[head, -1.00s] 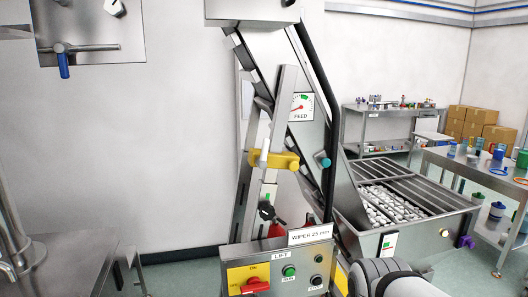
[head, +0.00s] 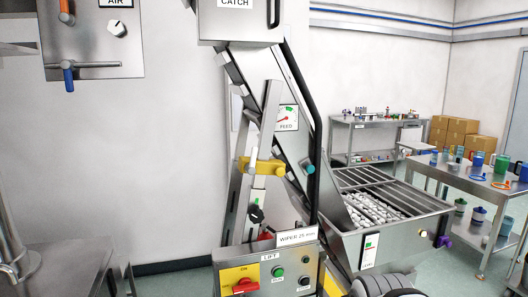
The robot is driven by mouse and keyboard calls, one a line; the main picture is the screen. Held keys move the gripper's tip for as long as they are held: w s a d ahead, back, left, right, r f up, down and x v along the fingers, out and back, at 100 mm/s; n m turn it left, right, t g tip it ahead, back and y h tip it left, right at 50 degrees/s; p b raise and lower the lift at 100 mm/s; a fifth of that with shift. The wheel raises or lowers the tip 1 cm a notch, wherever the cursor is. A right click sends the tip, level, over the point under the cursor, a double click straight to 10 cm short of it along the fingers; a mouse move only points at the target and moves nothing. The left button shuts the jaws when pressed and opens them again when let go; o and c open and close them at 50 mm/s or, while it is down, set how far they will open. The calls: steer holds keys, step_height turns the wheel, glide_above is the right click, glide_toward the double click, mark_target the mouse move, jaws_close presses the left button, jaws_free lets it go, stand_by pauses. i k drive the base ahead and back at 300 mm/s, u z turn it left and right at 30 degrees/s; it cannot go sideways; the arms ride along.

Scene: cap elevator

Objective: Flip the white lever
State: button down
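A short white lever-like piece (head: 253,160) stands at the yellow clamp (head: 262,166) on the elevator's sloping frame in the head view. It is small, and I cannot tell for sure that it is the white lever. A white knob (head: 118,29) with a dark mark sits on the AIR panel (head: 125,66) at upper left. A blue-handled valve (head: 69,80) is on the same panel. Part of my arm shows at the bottom, right of centre; my gripper is not in view.
The control box has a red switch (head: 245,286) on a yellow plate and a green button (head: 277,271). The hopper (head: 398,233) with white caps stands right of the elevator. Steel tables (head: 455,172) stand farther right. A steel counter (head: 60,270) is at lower left.

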mark_target(250, 169)
steer(key=z, duration=0.05)
steer(key=i, duration=0.95)
steer(key=u, duration=0.05)
